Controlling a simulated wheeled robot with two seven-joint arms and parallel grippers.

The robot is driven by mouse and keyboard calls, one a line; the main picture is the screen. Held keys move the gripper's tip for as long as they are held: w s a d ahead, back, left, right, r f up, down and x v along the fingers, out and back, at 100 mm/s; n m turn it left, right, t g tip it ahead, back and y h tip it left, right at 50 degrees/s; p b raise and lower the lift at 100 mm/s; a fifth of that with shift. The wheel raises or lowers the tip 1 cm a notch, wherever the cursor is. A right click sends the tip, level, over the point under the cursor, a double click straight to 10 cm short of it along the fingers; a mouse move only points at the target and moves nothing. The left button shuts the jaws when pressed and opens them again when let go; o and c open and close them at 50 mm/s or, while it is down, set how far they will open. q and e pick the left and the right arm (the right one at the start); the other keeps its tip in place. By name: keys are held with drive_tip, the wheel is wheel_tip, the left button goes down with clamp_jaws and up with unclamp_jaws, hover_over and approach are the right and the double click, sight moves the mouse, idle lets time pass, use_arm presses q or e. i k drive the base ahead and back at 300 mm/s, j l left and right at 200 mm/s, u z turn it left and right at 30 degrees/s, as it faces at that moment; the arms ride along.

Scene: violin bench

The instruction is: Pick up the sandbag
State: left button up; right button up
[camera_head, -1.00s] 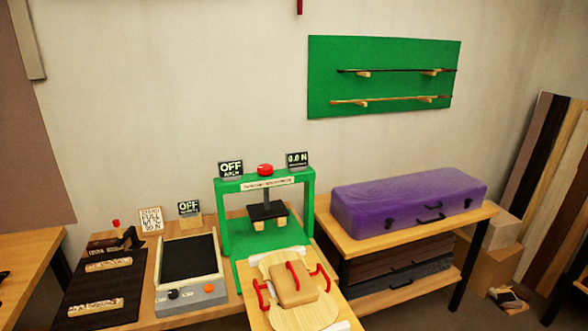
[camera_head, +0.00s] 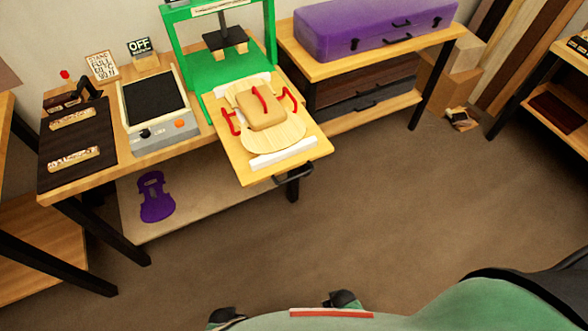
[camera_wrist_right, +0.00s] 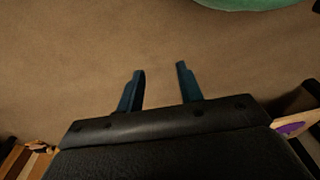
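The sandbag (camera_head: 267,117) is a tan, pillow-like bag with a red strap handle (camera_head: 258,98) on top. In the head view it lies on a pale wooden violin-shaped plate (camera_head: 262,143) on the pull-out board (camera_head: 233,165) in front of the green press (camera_head: 226,72). Red clamps or handles (camera_head: 234,123) stand on both sides of it. My right gripper (camera_wrist_right: 160,71) shows in the right wrist view with its two fingers apart and nothing between them, over bare brown floor, away from the bag. My left gripper is not in view.
A black handle (camera_head: 293,173) sits at the board's front edge. A grey device (camera_head: 166,135) with a black top stands left of it. A purple case (camera_head: 375,25) lies on the shelf table to the right. A purple violin-shaped piece (camera_head: 156,197) is on the lower shelf. The floor in front is clear.

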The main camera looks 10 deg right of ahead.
sight(260, 108)
drive_tip(key=j+z, duration=0.1)
drive_tip(key=j, duration=0.3)
drive_tip(key=k+j+z, duration=0.15)
drive_tip(key=j, duration=0.2)
drive_tip(key=j+z, duration=0.1)
drive_tip(key=j, duration=0.3)
drive_tip(key=k+j+z, duration=0.1)
drive_tip(key=j, duration=0.25)
drive_tip(key=k+j+z, duration=0.15)
drive_tip(key=j, duration=0.2)
